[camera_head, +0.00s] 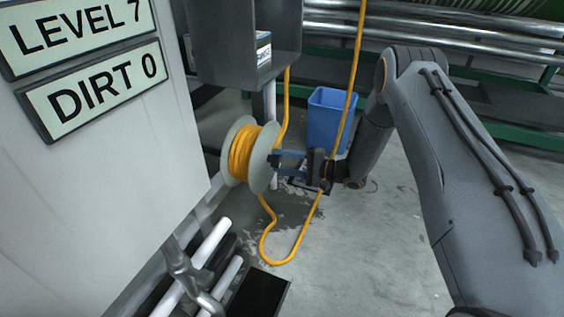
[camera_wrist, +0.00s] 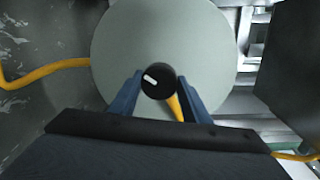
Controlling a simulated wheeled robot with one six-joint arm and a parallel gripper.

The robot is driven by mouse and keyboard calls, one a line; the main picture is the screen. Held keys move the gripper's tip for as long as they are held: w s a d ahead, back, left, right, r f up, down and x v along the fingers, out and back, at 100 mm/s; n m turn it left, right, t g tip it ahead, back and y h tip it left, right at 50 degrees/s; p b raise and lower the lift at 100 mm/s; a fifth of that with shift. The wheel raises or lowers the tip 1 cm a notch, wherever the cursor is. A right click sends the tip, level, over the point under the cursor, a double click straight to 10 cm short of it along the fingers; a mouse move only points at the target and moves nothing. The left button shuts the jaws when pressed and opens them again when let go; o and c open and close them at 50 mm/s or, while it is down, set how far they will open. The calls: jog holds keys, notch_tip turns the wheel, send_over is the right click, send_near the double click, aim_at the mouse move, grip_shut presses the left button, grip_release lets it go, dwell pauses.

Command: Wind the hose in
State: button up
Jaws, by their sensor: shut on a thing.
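The hose reel (camera_head: 262,165) has pale grey-green round flanges and stands beside the white machine. Yellow hose (camera_head: 243,152) is wound on its drum. A loose loop of hose (camera_head: 268,250) hangs down to the floor, and another length rises behind my gripper (camera_head: 281,160). In the wrist view the reel's flange (camera_wrist: 165,30) fills the middle. A round black knob (camera_wrist: 158,80) with a white mark sits in front of it. My gripper's blue fingers (camera_wrist: 158,95) are closed on the knob from both sides. A yellow strip shows just below the knob.
A blue bin (camera_head: 328,115) stands on the floor behind my gripper. The white machine (camera_head: 110,170), with signs "LEVEL 7" and "DIRT 0", is close on the left. White pipes (camera_head: 205,250) and a black floor opening (camera_head: 258,295) lie below the reel.

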jog(key=shift+d+f, duration=0.1)
jog(key=o, duration=0.9)
jog(key=shift+o, duration=0.6)
jog(key=p+v, duration=0.2)
jog(key=v, duration=0.5)
jog(key=shift+s+d, duration=0.2)
jog(key=shift+d, duration=0.15)
